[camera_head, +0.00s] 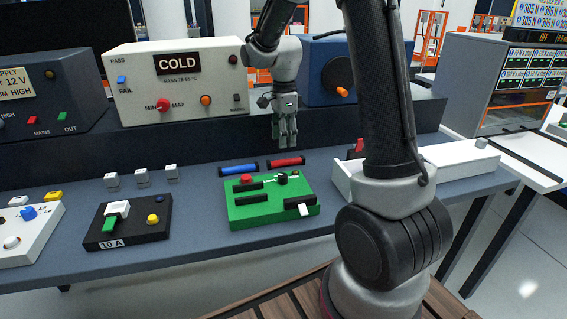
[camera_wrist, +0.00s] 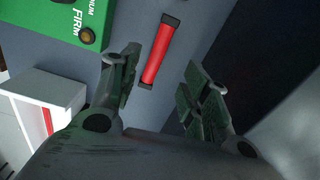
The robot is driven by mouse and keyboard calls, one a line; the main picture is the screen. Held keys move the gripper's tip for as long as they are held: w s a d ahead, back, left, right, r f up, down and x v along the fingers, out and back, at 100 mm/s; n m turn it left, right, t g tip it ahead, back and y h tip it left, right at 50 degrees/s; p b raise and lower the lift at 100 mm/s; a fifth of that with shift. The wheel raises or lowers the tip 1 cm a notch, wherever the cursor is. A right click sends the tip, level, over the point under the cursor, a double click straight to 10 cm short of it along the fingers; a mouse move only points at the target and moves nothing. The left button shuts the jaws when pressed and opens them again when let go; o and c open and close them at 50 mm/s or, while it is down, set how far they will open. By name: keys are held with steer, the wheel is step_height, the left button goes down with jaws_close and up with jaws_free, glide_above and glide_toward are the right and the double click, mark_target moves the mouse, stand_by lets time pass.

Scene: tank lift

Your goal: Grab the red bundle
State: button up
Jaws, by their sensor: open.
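The red bundle (camera_head: 286,161) is a short red cylinder with black end caps, lying on the blue-grey bench top behind the green board. It also shows in the wrist view (camera_wrist: 157,55), beyond my fingertips and in line with the gap between them. My gripper (camera_head: 286,142) points down above the bundle. In the wrist view its two fingers (camera_wrist: 160,90) are spread apart with nothing between them. The gripper does not appear to touch the bundle; the exact height is hard to tell.
A similar blue cylinder (camera_head: 239,168) lies just left of the red bundle. The green board (camera_head: 270,200) sits in front. A white open box (camera_head: 449,155) stands to the right. A cream instrument marked COLD (camera_head: 177,85) stands behind. Bare bench separates these things.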

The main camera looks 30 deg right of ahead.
mark_target(286, 159)
steer(key=shift+f+m, duration=0.25)
steer(key=shift+m, duration=0.15)
steer(key=f, duration=0.7)
steer(key=shift+s+d+f, duration=0.2)
steer(key=shift+s+d, duration=0.05)
steer(key=shift+c, duration=0.4)
jaws_close()
